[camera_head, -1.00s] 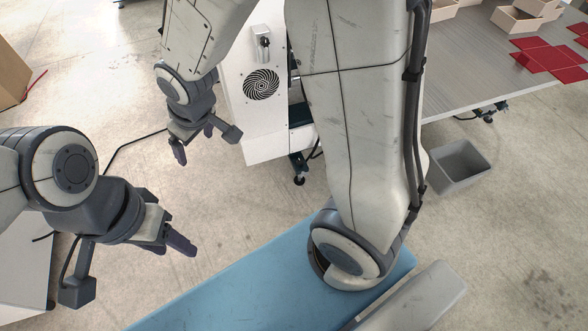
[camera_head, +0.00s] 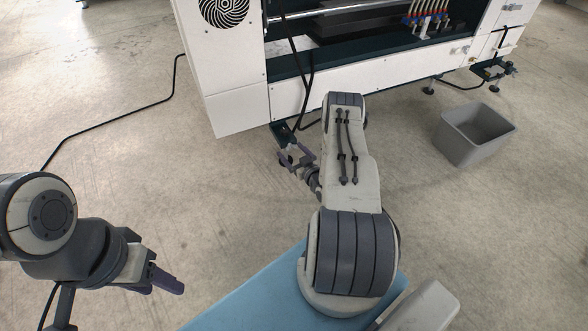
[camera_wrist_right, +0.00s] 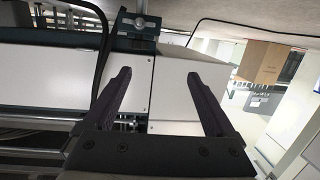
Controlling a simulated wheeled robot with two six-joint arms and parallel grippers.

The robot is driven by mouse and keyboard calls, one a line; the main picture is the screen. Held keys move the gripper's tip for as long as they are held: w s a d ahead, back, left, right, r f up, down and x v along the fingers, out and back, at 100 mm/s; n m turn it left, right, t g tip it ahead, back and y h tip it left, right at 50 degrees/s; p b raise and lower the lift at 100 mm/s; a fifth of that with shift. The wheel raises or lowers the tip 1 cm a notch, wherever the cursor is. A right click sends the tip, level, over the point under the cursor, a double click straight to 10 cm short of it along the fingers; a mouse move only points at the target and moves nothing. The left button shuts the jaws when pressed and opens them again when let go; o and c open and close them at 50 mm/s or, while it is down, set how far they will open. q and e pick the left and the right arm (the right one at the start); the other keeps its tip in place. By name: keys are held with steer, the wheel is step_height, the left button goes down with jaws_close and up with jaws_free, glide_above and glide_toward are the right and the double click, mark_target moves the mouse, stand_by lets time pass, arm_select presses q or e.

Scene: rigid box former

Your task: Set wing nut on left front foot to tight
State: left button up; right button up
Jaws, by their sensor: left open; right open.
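The left front foot (camera_head: 281,132) is a dark bracket under the lower left front corner of the white machine (camera_head: 237,112). In the right wrist view the dark bracket (camera_wrist_right: 136,44) shows at the top middle with a small round metal part on it; I cannot make out the wing nut or its setting. My right gripper (camera_head: 290,156) is open beside the foot, low near the floor. In the wrist view its two fingers (camera_wrist_right: 158,82) are apart with nothing between them, and the bracket lies beyond their tips. My left gripper (camera_head: 168,282) is open and empty at the lower left, far from the machine.
A grey bin (camera_head: 476,135) stands on the floor at the right. A black cable (camera_head: 110,128) runs across the floor at left, and another hangs by the foot. Another foot (camera_head: 495,70) shows at the machine's right. The floor between is clear.

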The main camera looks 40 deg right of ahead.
steer(key=m+t+h+b, duration=0.1)
steer(key=m+h+b, duration=0.1)
steer(key=b, duration=0.1)
glide_toward(291, 147)
arm_select(q)
step_height(291, 147, down, 10)
steer(key=b, duration=0.5)
steer(key=shift+f, duration=0.15)
arm_select(e)
steer(key=x, duration=0.7)
steer(key=shift+w+f, duration=0.2)
steer(key=c, duration=1.4)
